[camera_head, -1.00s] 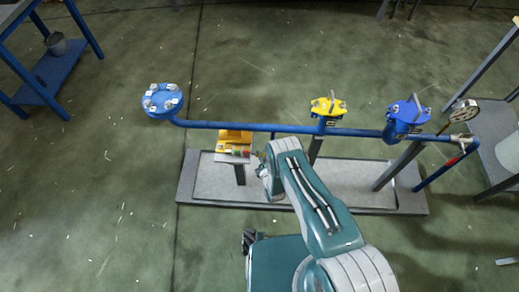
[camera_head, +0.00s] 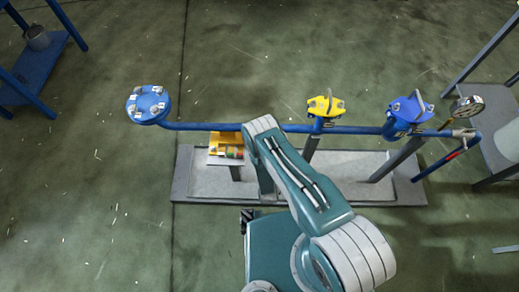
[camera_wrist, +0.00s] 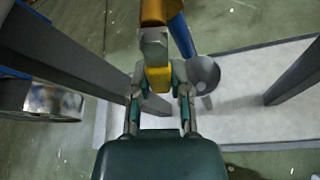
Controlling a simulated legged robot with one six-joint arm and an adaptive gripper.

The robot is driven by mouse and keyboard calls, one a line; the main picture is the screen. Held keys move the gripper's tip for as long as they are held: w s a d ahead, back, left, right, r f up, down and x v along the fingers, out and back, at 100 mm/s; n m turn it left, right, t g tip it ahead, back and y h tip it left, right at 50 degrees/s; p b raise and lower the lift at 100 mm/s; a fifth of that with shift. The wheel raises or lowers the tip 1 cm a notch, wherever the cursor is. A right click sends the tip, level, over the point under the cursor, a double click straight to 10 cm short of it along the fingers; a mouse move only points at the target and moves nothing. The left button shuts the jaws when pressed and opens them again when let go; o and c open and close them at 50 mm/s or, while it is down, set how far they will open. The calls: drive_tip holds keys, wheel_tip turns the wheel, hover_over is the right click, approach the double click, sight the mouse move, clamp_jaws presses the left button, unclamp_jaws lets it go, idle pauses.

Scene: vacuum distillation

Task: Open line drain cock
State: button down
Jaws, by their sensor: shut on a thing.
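In the wrist view, my gripper (camera_wrist: 159,88) reaches up from the bottom with its two fingers on either side of a yellow handle (camera_wrist: 158,79). It is shut on this handle. The handle sits just below a grey metal fitting (camera_wrist: 154,43), with an orange-yellow part (camera_wrist: 153,11) above it; together they look like the drain cock. A blue pipe (camera_wrist: 182,36) runs close behind. In the head view, my arm hides the gripper and the cock; the blue line (camera_head: 200,126) passes behind the arm's upper end.
A grey funnel-like cup (camera_wrist: 204,73) is right of the fitting. Yellow (camera_head: 325,105) and blue (camera_head: 405,112) valves and a gauge (camera_head: 468,106) are on the line at right. A small stand (camera_head: 225,159) bears yellow and striped items. Grey posts flank the gripper.

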drive_tip(key=shift+d+f+n+h, duration=0.2)
drive_tip(key=shift+d+n+h, duration=0.5)
drive_tip(key=shift+n, duration=0.3)
drive_tip(key=c, duration=0.6)
unclamp_jaws()
drive_tip(key=shift+o, duration=0.2)
drive_tip(key=v, duration=1.2)
drive_tip(key=shift+a, duration=0.1)
